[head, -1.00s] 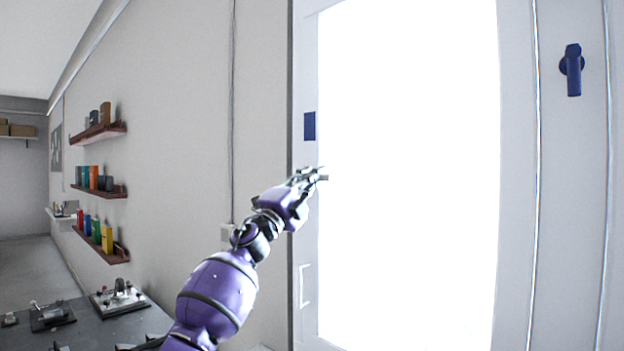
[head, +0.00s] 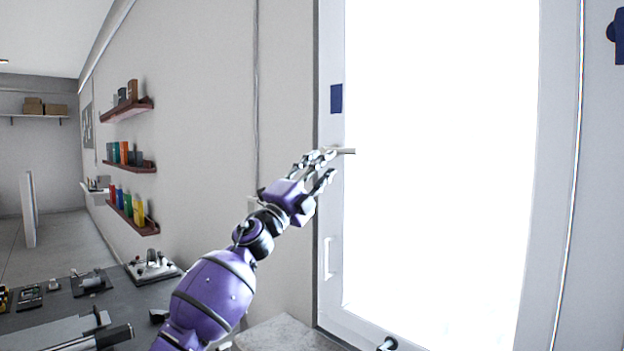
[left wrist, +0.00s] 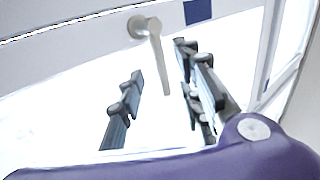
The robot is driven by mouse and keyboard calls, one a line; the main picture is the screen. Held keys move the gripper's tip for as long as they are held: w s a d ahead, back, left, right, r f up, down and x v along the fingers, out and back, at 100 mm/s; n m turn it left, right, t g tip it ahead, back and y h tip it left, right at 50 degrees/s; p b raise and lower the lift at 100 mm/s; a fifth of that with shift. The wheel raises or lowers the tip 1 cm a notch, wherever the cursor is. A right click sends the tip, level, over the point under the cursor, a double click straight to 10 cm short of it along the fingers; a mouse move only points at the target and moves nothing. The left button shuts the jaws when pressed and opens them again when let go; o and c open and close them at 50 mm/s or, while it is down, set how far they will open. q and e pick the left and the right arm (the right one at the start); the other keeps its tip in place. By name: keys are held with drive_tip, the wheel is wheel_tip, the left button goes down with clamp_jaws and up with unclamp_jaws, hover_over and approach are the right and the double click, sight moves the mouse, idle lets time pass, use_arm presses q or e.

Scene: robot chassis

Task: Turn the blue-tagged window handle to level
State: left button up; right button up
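The window handle is a pale grey lever (head: 346,151) on the left stile of the bright window in the head view, below a blue tag (head: 336,98). It looks about level, pointing right over the pane. In the left wrist view the lever (left wrist: 158,62) runs roughly square to the stile, with the blue tag (left wrist: 198,11) beside it. My left gripper (head: 326,168) is just below and left of the lever. Its fingers are spread in the left wrist view (left wrist: 165,100), the lever's end showing between them with gaps on both sides. My right gripper is out of view.
A dark blue fitting (head: 617,36) is on the far right frame. A grey bench (head: 60,318) with tools stands lower left, and shelves (head: 128,168) with coloured items line the left wall. A pale ledge (head: 282,334) is below the window.

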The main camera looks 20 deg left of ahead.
use_arm(q)
drive_tip(key=v, duration=0.4)
drive_tip(key=shift+s+a+f, duration=0.1)
drive_tip(key=shift+s+f, duration=0.05)
drive_tip(key=shift+s, duration=0.2)
